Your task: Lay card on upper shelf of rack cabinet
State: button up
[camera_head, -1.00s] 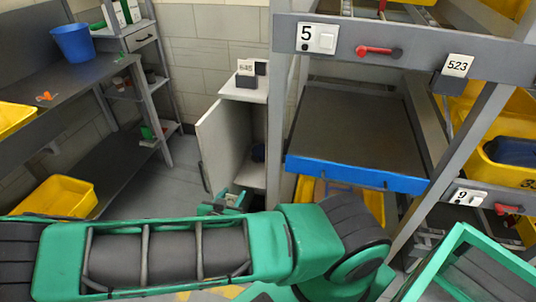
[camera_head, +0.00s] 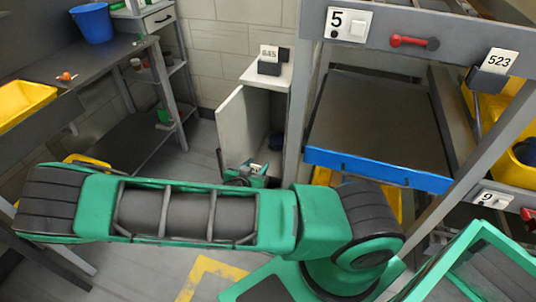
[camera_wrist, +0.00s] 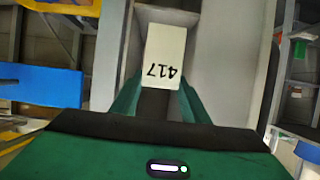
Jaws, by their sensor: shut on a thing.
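A white card marked 417 (camera_wrist: 165,55) is held between the green fingers of my gripper (camera_wrist: 155,100), upside down in the wrist view. In the head view my gripper (camera_head: 245,173) is small and low in front of a narrow white cabinet (camera_head: 265,75), with the card a pale patch. The cabinet's door (camera_head: 236,130) stands open to the left.
A card holder marked 645 (camera_head: 269,57) stands on the cabinet top. A conveyor rack with a blue-edged tray (camera_head: 378,170) is close on the right. A workbench (camera_head: 85,75) with a blue bucket (camera_head: 92,22) is at left. Grey floor lies between.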

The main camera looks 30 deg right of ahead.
jog(key=w+d, duration=0.8)
jog(key=d, duration=0.3)
jog(key=shift+w+d+f, duration=0.1)
jog(key=shift+w+f, duration=0.1)
jog(key=shift+f, duration=1.35)
jog(key=shift+w+d+f, duration=0.1)
jog(key=shift+w+f, duration=0.1)
jog(key=shift+f, duration=1.3)
jog(key=shift+w+d+f, duration=0.1)
jog(key=shift+f, duration=0.35)
jog(key=o, duration=1.1)
